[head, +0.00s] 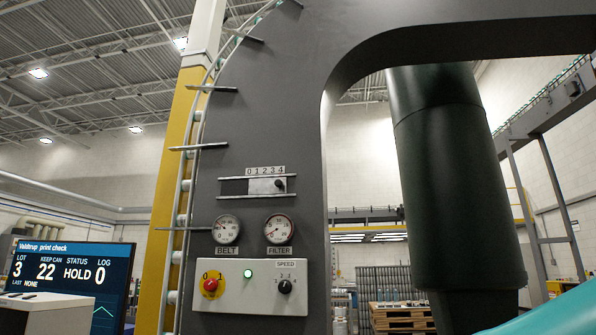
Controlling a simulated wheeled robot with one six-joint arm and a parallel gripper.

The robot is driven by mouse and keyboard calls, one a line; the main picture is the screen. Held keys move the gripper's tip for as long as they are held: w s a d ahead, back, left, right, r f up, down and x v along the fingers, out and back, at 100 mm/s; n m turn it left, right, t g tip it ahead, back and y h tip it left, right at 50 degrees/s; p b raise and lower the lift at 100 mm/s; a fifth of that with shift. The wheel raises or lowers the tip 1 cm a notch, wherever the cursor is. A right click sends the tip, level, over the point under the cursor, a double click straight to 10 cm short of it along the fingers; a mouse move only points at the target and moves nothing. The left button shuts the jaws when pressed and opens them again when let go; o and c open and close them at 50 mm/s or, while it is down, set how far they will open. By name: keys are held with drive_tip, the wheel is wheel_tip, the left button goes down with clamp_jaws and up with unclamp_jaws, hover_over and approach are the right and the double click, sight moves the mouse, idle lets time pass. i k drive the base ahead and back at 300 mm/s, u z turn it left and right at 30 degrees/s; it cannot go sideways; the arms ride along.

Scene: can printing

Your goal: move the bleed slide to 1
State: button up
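The bleed slide (262,187) is a light metal plate in a horizontal track on the dark grey machine frame. A small black knob (280,183) stands at its right end. The left part of the track is a dark open slot (234,187). My gripper is not in view, and nothing covers the slide.
Below the slide are the BELT gauge (227,229), the FILTER gauge (279,229) and a control box (250,300) with a red knob, a green light and a speed dial. A screen (70,280) stands at lower left. A thick dark green cylinder (450,180) rises at right.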

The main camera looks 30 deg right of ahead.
sight(266, 185)
drive_tip(key=u, duration=0.7)
drive_tip(key=k, duration=0.15)
drive_tip(key=z, duration=1.7)
drive_tip(key=i, duration=1.15)
drive_tip(key=u, duration=0.55)
